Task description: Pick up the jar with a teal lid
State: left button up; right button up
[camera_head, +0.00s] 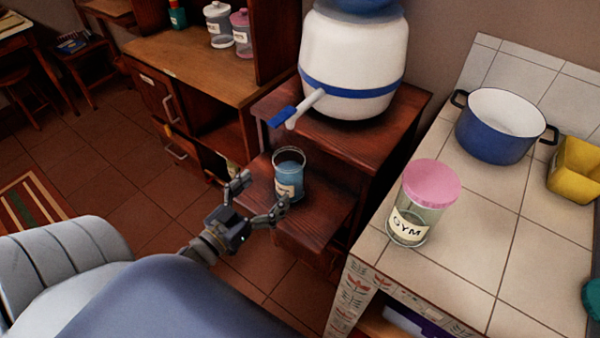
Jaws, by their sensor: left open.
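A blue-teal container (289,178) with a pale label and a dark, open-looking rim stands upright on the lower dark wood step; I cannot make out a lid on it. A teal rounded thing (592,298) is cut off by the right edge, over the tiled counter; it may be a teal lid, but too little shows to tell. My left gripper (260,190) is open and empty, just in front of and left of the blue-teal container, its fingers pointing toward it. I cannot tell if a finger touches it. My right gripper is out of view.
A pink-lidded glass jar (420,205) labelled GYM stands on the tiled counter (490,265). Behind it are a blue pot (500,128) and a yellow bin (574,170). A white dispenser (352,60) with a tap stands on the upper wood step.

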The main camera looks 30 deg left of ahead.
aim_at(279, 175)
pick_arm(q)
jog(key=w, duration=0.3)
jog(key=shift+w, duration=0.35)
jog(key=shift+w+d+f+p, duration=0.15)
jog(key=shift+w+p, duration=0.1)
jog(key=shift+w, duration=1.3)
jog(key=shift+w+d+f+p, duration=0.15)
jog(key=shift+w+p, duration=0.1)
jog(key=shift+w, duration=1.3)
jog(key=shift+r, duration=0.1)
jog(key=c, duration=1.5)
jog(key=shift+r, duration=0.15)
jog(key=c, duration=0.4)
jog(key=shift+r, duration=0.2)
